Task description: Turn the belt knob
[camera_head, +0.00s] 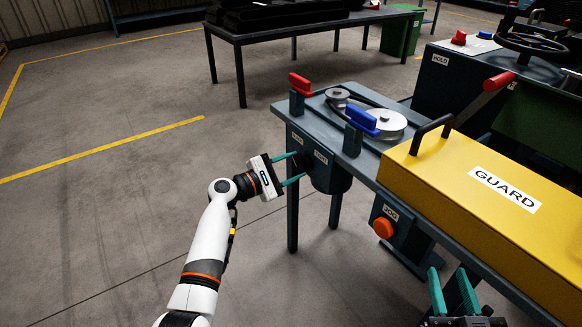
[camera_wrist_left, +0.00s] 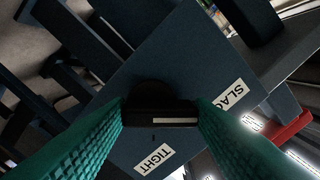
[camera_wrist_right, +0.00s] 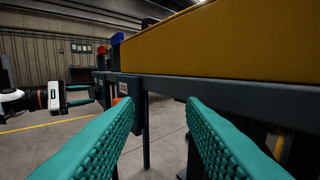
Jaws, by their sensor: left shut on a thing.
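The belt knob (camera_wrist_left: 160,108) is a black bar-shaped grip with a white line on it, on the dark panel (camera_wrist_left: 172,75) of the belt press. The labels SLACK (camera_wrist_left: 232,96) and TIGHT (camera_wrist_left: 153,158) stand beside it, and the white line lies crosswise in the picture, pointing at neither label exactly. My left gripper (camera_head: 302,167) reaches the panel from the left, its green fingers shut on the knob's two ends. In the head view the knob is mostly hidden in shadow. My right gripper (camera_head: 450,280) is open and empty, by the table's front edge.
On the press top are a red lever (camera_head: 301,84), a blue lever (camera_head: 361,119) and pulleys (camera_head: 384,124). A yellow GUARD cover (camera_head: 480,195) lies to the right, above the orange JOG button (camera_head: 383,228). The floor left of the press is clear.

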